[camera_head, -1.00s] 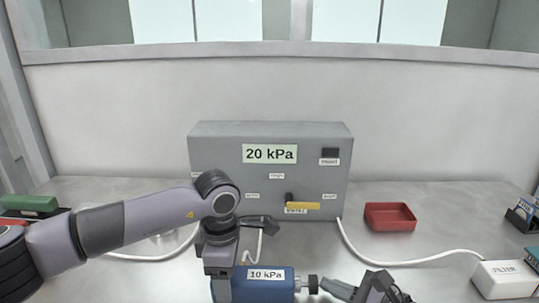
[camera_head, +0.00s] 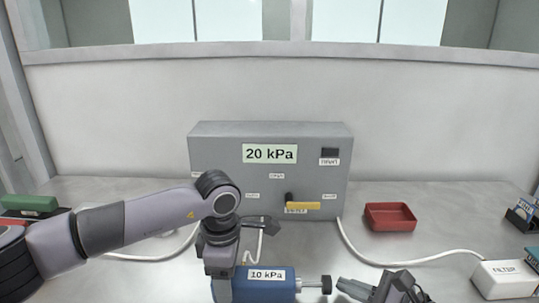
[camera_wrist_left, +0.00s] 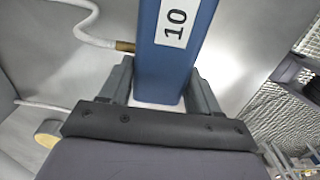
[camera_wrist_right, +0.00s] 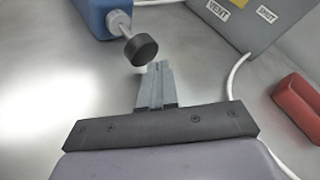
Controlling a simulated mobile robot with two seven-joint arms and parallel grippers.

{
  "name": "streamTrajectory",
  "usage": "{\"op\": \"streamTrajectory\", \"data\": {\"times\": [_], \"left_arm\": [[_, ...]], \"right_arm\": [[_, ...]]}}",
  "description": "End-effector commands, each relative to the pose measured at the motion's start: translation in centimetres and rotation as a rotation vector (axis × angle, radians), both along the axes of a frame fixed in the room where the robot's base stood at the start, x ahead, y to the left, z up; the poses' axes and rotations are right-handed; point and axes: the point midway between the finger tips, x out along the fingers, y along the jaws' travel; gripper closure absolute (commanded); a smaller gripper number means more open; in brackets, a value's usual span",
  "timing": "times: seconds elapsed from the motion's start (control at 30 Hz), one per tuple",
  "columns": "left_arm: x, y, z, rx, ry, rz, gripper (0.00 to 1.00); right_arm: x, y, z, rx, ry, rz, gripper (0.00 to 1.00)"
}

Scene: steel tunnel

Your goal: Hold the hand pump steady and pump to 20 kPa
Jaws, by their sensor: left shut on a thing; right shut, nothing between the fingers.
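The blue hand pump (camera_head: 283,289), labelled "10 kPa", lies on the bench. My left gripper (camera_head: 222,284) is shut around its body; the left wrist view shows one finger on each side of the blue body (camera_wrist_left: 178,70). A silver rod with a black knob (camera_head: 326,284) sticks out of the pump's right end. My right gripper (camera_head: 344,284) is shut and empty, its tips just right of the knob. In the right wrist view the knob (camera_wrist_right: 141,50) is just beyond the fingertips (camera_wrist_right: 157,66), apparently apart. The grey box's display (camera_head: 269,153) reads "20 kPa".
The grey box (camera_head: 225,155) with a yellow lever (camera_head: 303,206) stands behind the pump. White hoses run from both its sides. A red tray (camera_head: 390,217) and a white filter box (camera_head: 505,279) are at right. Bench between tray and grippers is mostly clear.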

Motion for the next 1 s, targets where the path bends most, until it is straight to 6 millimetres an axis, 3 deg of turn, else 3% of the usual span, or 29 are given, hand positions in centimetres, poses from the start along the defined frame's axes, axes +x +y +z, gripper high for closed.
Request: {"op": "streamTrajectory", "data": {"times": [0.5, 1.0], "left_arm": [[0.1, 0.1, 0.1, 0.0, -0.002, 0.002, 0.74], [0.1, 0.1, 0.1, 0.001, -0.002, 0.003, 0.74]], "right_arm": [[0.0, -5.1, 0.0, -0.002, 0.001, -0.002, 1.0], [0.0, -5.5, 0.0, 0.001, 0.0, -0.002, 1.0]]}}
